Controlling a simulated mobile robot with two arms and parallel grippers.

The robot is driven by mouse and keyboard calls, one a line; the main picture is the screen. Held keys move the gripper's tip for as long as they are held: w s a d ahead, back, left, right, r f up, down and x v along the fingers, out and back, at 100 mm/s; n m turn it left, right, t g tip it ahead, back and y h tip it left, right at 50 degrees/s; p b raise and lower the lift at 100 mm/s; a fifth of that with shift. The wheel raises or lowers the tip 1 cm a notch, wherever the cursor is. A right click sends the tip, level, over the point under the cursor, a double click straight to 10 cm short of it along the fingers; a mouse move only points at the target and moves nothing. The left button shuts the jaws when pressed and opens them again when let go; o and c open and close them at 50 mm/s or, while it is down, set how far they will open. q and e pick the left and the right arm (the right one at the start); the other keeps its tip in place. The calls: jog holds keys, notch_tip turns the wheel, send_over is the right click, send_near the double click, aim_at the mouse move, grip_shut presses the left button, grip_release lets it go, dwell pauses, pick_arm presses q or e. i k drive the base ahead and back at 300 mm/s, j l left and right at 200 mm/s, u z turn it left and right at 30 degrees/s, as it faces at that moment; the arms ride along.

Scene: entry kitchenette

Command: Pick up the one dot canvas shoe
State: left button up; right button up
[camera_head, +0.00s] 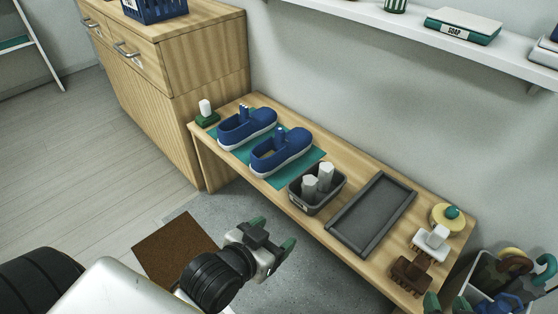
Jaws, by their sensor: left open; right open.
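Two blue canvas shoes with pale soles lie side by side on a teal mat (309,164) on the wooden bench. The left shoe (259,125) is farther from me and the right shoe (293,151) is nearer. My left gripper (272,236) is open and empty, in front of and below the bench, apart from the shoes. My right gripper (446,303) shows only partly at the bottom edge, near the bench's right end; it is open.
On the bench are a green-based white-topped item (206,118), a grey bin (308,207) with white cylinders, an empty dark tray (342,236) and several brushes. A wooden cabinet (205,55) stands left; a shelf (410,35) overhangs behind. A filled container (478,268) stands right.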

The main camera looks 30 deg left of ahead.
aim_at(283, 142)
jog(key=i+j+u, duration=0.15)
jog(key=u, duration=0.2)
jog(key=i+j+u, duration=0.2)
jog(key=u, duration=0.15)
jog(key=i+j+u, duration=0.35)
jog(key=k+l, duration=0.1)
